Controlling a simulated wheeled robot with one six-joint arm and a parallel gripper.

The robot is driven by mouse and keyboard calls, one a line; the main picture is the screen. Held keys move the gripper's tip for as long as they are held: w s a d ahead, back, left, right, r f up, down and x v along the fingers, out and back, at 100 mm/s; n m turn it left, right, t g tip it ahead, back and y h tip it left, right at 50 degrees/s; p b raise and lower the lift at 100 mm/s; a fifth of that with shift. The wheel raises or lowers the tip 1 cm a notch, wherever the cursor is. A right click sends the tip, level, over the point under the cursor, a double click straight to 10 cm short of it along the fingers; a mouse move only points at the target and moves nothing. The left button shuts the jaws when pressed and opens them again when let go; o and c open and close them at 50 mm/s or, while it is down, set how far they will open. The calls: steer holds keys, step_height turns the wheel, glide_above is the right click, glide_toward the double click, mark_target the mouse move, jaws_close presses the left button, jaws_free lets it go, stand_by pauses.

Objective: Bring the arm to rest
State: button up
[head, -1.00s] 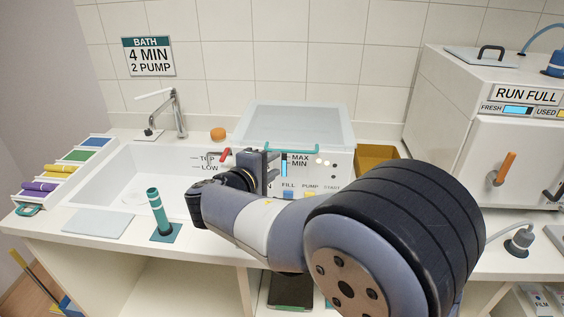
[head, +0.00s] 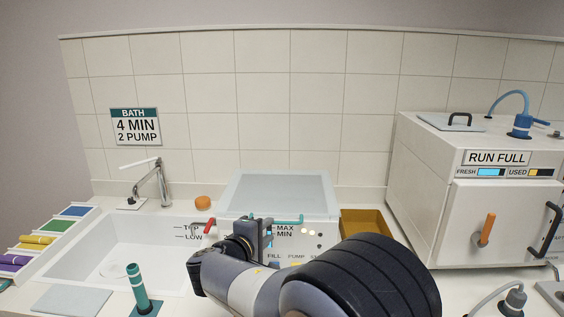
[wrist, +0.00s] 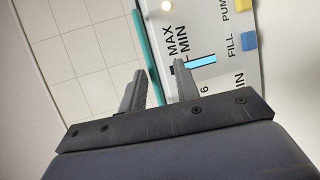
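My arm reaches in from the bottom right of the head view, and my gripper (head: 262,230) is in front of the bath unit's panel (head: 300,243), just left of the MAX and MIN marks. In the wrist view my gripper (wrist: 160,72) has its two fingers apart, with nothing held between them. The teal bar (wrist: 150,62) of the bath unit shows behind the gap. I cannot tell how far the fingers are from the panel.
The sink (head: 85,250) and tap (head: 160,185) are on the left, with a teal post (head: 138,285) at the front. An orange round item (head: 202,203) sits behind. A white machine (head: 500,220) stands right; a brown bin (head: 365,222) lies between.

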mark_target(280, 215)
steer(key=x, duration=0.2)
steer(key=r+p+x, duration=0.1)
steer(key=x, duration=0.1)
steer(key=shift+w+f+p, duration=0.1)
steer(key=shift+w+p, duration=0.15)
steer(key=shift+p, duration=0.05)
steer(key=shift+r+p, duration=0.5)
steer(key=shift+p, duration=0.45)
steer(key=shift+d+f, duration=0.1)
steer(key=shift+d, duration=0.05)
